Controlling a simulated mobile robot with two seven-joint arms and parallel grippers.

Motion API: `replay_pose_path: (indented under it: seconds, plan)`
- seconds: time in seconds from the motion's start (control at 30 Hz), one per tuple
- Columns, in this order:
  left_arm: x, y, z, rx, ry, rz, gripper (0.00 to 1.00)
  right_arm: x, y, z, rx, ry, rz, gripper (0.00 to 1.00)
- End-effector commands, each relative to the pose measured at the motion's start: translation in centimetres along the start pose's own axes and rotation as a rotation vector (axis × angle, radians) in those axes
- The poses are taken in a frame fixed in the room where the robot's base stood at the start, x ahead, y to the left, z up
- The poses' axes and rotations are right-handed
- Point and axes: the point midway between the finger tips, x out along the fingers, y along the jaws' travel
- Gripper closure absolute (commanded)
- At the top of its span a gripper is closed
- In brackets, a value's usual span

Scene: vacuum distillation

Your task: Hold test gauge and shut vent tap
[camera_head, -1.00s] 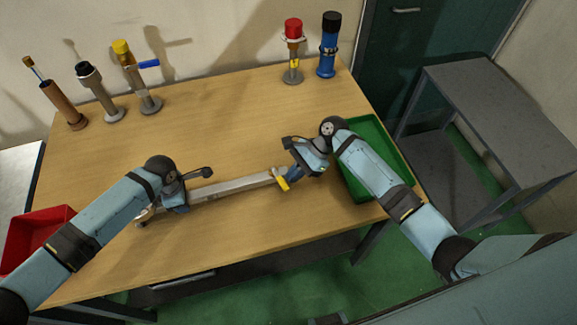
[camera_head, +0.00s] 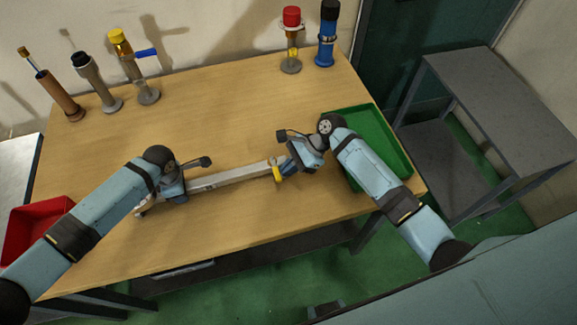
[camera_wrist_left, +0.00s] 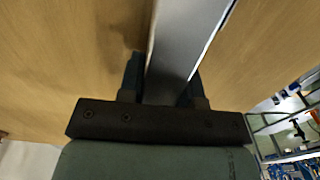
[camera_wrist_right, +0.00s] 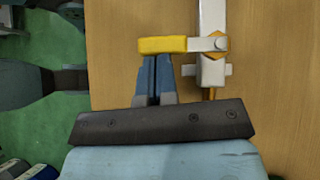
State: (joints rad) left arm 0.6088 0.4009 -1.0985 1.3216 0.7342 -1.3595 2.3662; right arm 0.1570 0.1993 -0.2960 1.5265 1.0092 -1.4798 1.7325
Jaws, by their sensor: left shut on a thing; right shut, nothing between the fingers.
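The test gauge is a long pale metal bar (camera_head: 232,178) lying left to right near the table's front. My left gripper (camera_head: 176,192) is shut on its left part; in the left wrist view the bar (camera_wrist_left: 185,45) runs between the fingers. The yellow vent tap lever (camera_wrist_right: 163,45) is at the bar's right end, set crosswise to the bar; it also shows in the head view (camera_head: 277,172). My right gripper (camera_wrist_right: 155,58) is shut and empty, its fingertips right against or just beside the lever; contact cannot be told.
Several upright fittings stand at the back, including a yellow-topped one with a blue handle (camera_head: 130,65), a red-capped one (camera_head: 291,40) and a blue one (camera_head: 327,45). A green tray (camera_head: 385,140) is at the right, a red bin (camera_head: 35,225) at the left. The middle table is clear.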

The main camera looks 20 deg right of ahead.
Motion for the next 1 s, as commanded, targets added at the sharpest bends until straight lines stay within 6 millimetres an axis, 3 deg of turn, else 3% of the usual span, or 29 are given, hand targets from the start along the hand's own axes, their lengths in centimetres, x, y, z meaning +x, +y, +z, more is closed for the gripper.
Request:
replay_pose_path:
  seconds: [0.63, 0.8, 1.0]
  plan:
    - [-0.1, 0.1, 0.1, 0.0, -0.001, 0.001, 1.0, -1.7, -0.9, -1.8, 0.002, 0.003, 0.0, 1.0]
    - [-0.1, 0.1, 0.1, 0.0, -0.001, 0.001, 1.0, -4.0, -0.5, -4.1, 0.002, 0.004, 0.0, 1.0]
    - [-0.1, 0.0, 0.1, 0.0, -0.001, 0.001, 1.0, -8.8, -0.2, -3.7, -0.001, 0.002, -0.002, 1.0]
